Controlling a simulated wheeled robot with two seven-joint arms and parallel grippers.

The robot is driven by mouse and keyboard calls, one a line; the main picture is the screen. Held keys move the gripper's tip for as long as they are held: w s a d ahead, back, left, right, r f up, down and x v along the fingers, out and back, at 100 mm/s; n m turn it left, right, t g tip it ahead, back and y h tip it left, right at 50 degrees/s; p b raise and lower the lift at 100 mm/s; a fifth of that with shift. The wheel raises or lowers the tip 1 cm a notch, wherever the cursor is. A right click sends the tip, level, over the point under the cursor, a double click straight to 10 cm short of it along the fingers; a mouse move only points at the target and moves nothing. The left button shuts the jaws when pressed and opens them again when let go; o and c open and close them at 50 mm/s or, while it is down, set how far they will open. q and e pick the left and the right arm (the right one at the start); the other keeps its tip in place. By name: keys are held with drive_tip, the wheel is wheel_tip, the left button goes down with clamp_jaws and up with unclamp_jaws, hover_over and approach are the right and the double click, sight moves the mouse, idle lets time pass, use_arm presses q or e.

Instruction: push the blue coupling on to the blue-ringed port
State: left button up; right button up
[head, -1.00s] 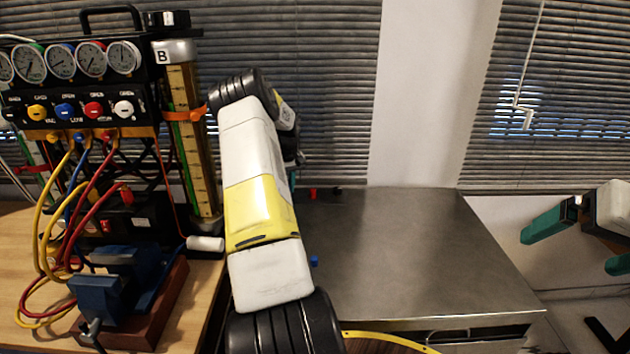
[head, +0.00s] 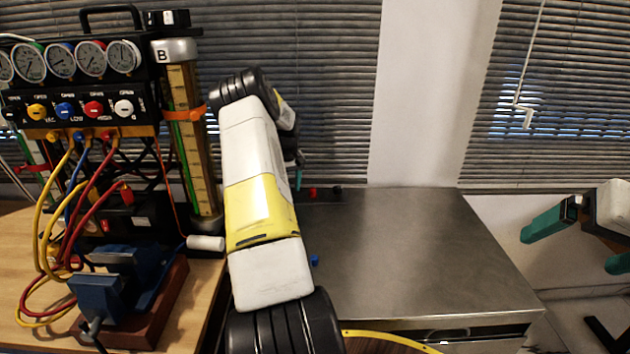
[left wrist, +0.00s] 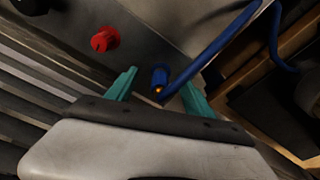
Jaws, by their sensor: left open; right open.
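In the left wrist view, the blue coupling (left wrist: 160,76) lies between the fingertips of my left gripper (left wrist: 158,90), which is open. An orange-lit end shows on the coupling, and a blue hose (left wrist: 222,42) runs close by it. In the head view, my left arm hides the coupling, and only a teal bit of the left gripper (head: 298,178) shows. My right gripper (head: 590,245) is open and empty at the far right. A blue fitting (head: 80,136) sits under the gauge panel (head: 75,112); I cannot make out a blue ring there.
A red cap-like part (left wrist: 105,39) stands near the left gripper; it also shows at the cart's back (head: 312,191). The steel cart top (head: 420,250) is mostly clear. A blue vise (head: 115,285) and looping hoses occupy the wooden bench at left.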

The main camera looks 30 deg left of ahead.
use_arm(q)
wheel_tip(320, 180, up, 8)
drive_tip(key=shift+s+d+f, duration=0.15)
drive_tip(key=shift+s+d, duration=0.2)
drive_tip(key=shift+d, duration=0.1)
